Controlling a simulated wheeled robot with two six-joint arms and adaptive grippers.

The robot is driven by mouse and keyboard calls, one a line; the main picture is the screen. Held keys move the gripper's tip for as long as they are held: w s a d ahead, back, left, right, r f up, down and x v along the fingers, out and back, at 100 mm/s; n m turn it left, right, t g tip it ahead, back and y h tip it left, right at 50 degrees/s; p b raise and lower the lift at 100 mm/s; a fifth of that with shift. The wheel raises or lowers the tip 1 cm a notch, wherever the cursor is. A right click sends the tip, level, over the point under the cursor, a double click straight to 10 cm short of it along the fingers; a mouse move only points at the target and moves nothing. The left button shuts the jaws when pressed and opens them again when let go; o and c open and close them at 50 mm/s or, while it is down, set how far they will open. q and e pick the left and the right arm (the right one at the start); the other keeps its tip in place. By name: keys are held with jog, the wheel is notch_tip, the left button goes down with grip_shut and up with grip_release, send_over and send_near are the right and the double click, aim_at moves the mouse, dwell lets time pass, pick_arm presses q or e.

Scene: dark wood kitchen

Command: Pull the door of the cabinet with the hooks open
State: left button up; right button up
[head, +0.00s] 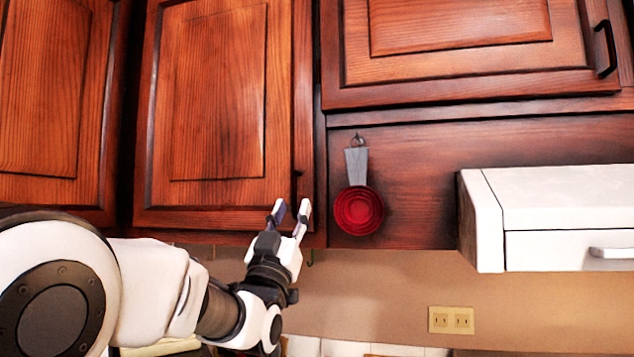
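The wooden cabinet door (220,100) with a raised panel is left of centre. It looks shut. A small dark handle shows low at its right edge, just above my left gripper, and is mostly hard to make out. My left gripper (290,210) is at the lower right corner of this door, with its two fingers apart and pointing up. I see nothing between the fingers. I cannot tell whether they touch the door. My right gripper is not in view.
Red measuring cups (358,208) hang from a hook on the wood panel right of my gripper. A white range hood (560,215) juts out at the right. Another cabinet door (460,50) with a black handle (605,48) is upper right. An outlet (451,320) is on the wall below.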

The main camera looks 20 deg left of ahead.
aim_at(293, 183)
pick_arm(q)
jog(key=p+x, duration=0.1)
jog(key=x, duration=0.1)
jog(key=p+x, duration=0.2)
jog(key=x, duration=0.1)
jog(key=p+x, duration=0.1)
jog(key=x, duration=0.1)
jog(key=shift+s+a+r+p, duration=0.15)
jog(key=shift+a+r+p, duration=0.25)
jog(key=shift+d, duration=0.1)
jog(key=shift+s, duration=0.2)
jog(key=shift+a, duration=0.3)
jog(key=c, duration=0.5)
jog(key=shift+d, duration=0.1)
grip_shut()
